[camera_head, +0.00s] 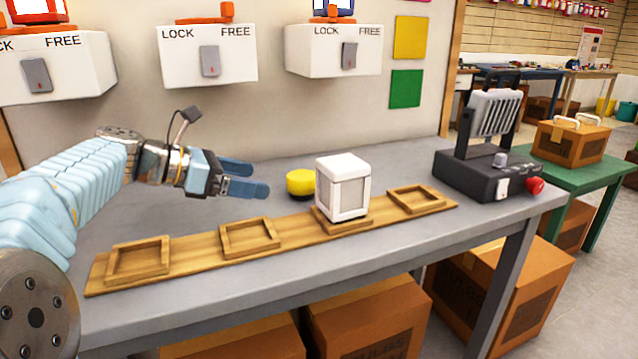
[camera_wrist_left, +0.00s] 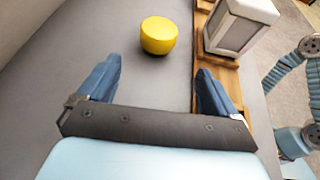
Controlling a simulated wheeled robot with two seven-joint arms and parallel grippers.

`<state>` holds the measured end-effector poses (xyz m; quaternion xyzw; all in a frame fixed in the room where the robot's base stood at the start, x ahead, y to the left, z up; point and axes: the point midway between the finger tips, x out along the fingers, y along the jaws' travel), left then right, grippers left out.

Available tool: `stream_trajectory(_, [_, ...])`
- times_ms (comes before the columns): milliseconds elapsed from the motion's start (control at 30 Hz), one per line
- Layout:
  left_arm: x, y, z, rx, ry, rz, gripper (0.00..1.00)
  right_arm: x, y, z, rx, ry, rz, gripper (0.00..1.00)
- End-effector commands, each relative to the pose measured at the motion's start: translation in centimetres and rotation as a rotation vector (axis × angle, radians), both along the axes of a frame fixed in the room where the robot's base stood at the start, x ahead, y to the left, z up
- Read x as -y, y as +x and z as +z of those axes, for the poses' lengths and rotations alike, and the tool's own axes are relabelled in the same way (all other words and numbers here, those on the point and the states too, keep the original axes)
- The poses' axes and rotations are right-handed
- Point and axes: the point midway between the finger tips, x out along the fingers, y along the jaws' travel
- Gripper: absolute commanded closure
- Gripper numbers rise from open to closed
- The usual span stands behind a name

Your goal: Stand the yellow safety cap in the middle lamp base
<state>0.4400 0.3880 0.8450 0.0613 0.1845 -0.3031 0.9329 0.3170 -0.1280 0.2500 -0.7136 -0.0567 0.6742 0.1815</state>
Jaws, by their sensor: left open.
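The yellow safety cap (camera_head: 300,183) is a short round piece on the grey bench, left of the white lantern-like cube; it also shows in the left wrist view (camera_wrist_left: 158,35). My left gripper (camera_head: 259,178) is open and empty, to the left of the cap. In the left wrist view the cap lies ahead of the two spread fingers, apart from them. My right gripper is out of view.
A wooden board (camera_head: 195,251) with several square frames lies along the bench's front; the white cube (camera_head: 343,188) stands in one. A dark device (camera_head: 485,176) with a red knob sits at the right end. The bench behind the board is mostly clear.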

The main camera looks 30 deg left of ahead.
Motion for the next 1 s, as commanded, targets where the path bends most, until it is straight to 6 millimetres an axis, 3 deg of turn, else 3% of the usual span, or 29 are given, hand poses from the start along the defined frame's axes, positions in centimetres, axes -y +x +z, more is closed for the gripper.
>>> stream_trajectory(300, [3.5, 4.8, -2.5, -0.003, -0.003, -0.003, 0.07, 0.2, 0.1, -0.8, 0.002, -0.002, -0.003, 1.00])
stream_trajectory(533, [4.6, 6.5, -3.0, -0.003, -0.002, -0.001, 0.07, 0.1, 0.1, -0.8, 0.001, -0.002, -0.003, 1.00])
stream_trajectory(800, [6.7, 9.9, -3.7, -0.004, -0.003, -0.001, 0.07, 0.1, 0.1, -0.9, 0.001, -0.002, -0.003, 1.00])
stream_trajectory(1000, [7.0, 10.4, -3.9, -0.002, -0.002, 0.001, 0.07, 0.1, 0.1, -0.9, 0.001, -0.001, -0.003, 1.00])
